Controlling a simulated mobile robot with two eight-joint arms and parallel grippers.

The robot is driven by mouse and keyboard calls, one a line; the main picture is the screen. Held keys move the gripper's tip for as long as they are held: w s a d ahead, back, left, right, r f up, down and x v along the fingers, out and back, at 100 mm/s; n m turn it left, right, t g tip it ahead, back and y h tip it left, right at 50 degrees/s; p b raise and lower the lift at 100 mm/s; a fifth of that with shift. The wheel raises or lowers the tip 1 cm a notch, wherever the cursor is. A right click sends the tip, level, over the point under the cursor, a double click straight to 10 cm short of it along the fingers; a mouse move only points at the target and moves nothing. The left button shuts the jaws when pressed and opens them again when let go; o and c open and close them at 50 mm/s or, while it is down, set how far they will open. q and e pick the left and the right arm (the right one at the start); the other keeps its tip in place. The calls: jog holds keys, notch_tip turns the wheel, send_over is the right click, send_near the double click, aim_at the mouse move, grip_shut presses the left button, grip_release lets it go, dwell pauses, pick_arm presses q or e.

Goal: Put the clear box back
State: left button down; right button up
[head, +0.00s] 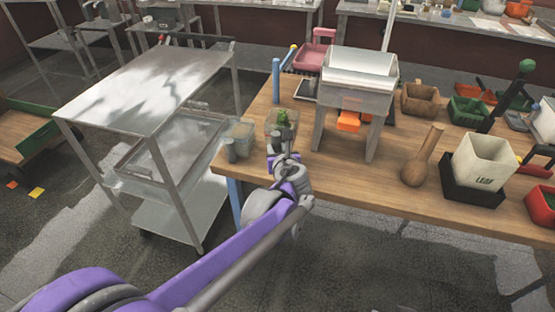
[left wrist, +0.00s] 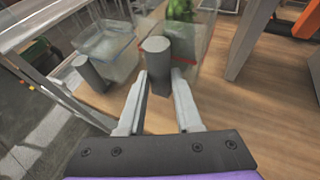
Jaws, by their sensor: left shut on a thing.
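A clear box (head: 272,122) with green contents is at the left end of the wooden table; it also shows in the left wrist view (left wrist: 207,48). A thick grey upright handle (left wrist: 157,70) is on its near side. My left gripper (left wrist: 158,105) is shut on this handle, one finger on each side; in the head view my left gripper (head: 284,160) is just in front of the box. I cannot tell whether the box touches the table. A second clear box (head: 242,130) with a grey handle (left wrist: 90,74) stands to its left, near the table's corner. My right gripper is not in view.
A metal powder filler (head: 372,100) with an orange part (head: 349,121) stands to the right of the box. Further right are a wooden scoop (head: 416,170) and a white LEAF container (head: 483,162). A metal cart (head: 150,88) stands left of the table (head: 340,183).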

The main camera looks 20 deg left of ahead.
pick_arm(q)
jog(key=shift+w+f, duration=0.1)
jog(key=shift+f, duration=2.45)
jog(key=shift+f+b, duration=0.1)
jog(key=shift+b, duration=0.2)
jog(key=c, duration=0.6)
grip_release()
